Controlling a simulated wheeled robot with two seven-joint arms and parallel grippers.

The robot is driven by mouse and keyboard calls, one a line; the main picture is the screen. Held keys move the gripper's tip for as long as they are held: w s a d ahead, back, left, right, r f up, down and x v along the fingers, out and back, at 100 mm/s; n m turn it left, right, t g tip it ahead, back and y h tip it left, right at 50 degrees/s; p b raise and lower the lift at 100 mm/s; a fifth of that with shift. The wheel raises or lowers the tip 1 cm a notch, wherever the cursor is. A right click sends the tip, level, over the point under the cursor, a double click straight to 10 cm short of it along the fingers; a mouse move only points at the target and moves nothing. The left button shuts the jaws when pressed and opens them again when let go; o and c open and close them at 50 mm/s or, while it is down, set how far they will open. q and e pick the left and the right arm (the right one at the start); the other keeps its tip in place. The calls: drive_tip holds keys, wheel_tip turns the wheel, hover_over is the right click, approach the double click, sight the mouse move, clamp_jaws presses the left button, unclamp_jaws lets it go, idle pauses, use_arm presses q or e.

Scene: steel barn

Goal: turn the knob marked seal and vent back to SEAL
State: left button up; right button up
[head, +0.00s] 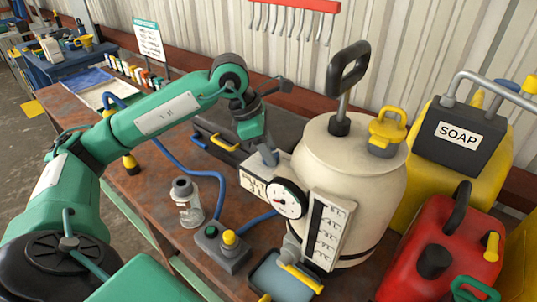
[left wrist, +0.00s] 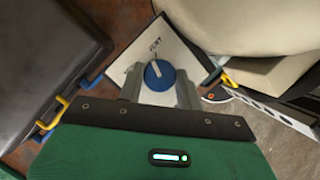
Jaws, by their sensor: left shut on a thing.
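The blue knob (left wrist: 159,76) sits on a pale plate (left wrist: 165,45) in the left wrist view. Its light pointer line points up the picture, toward dark lettering that seems to end in "NT". The other lettering is hidden or too small to read. My left gripper (left wrist: 160,88) is shut on the knob, with a grey finger at either side. In the head view my left gripper (head: 268,155) reaches down to the plate (head: 254,183) beside the gauge (head: 286,198), on the front of the cream tank (head: 350,165). My right gripper is not in view.
A black-handled pump (head: 345,80) rises from the tank top. A yellow soap container (head: 455,150) and a red can (head: 440,245) crowd the right. A dark case (head: 215,140) lies behind.

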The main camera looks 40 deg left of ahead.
use_arm(q)
drive_tip(key=n+t+y+b, duration=0.1)
drive_tip(key=n+b, duration=0.1)
drive_tip(key=n, duration=0.1)
drive_tip(key=shift+s+d+f+n, duration=0.1)
drive_tip(key=shift+n, duration=0.3)
drive_tip(key=n+y+b, duration=0.1)
drive_tip(key=n+b, duration=0.1)
drive_tip(key=n, duration=0.1)
drive_tip(key=shift+d+t, duration=0.1)
drive_tip(key=shift+t, duration=0.2)
drive_tip(key=shift+n, duration=0.6)
drive_tip(key=shift+n+y+b, duration=0.45)
drive_tip(key=shift+n+y, duration=0.15)
drive_tip(key=shift+n, duration=0.6)
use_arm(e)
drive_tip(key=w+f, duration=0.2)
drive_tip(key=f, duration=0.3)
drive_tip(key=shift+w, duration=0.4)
use_arm(q)
drive_tip(key=shift+n, duration=0.3)
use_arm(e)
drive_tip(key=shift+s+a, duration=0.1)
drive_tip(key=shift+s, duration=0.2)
use_arm(q)
drive_tip(key=o, duration=1)
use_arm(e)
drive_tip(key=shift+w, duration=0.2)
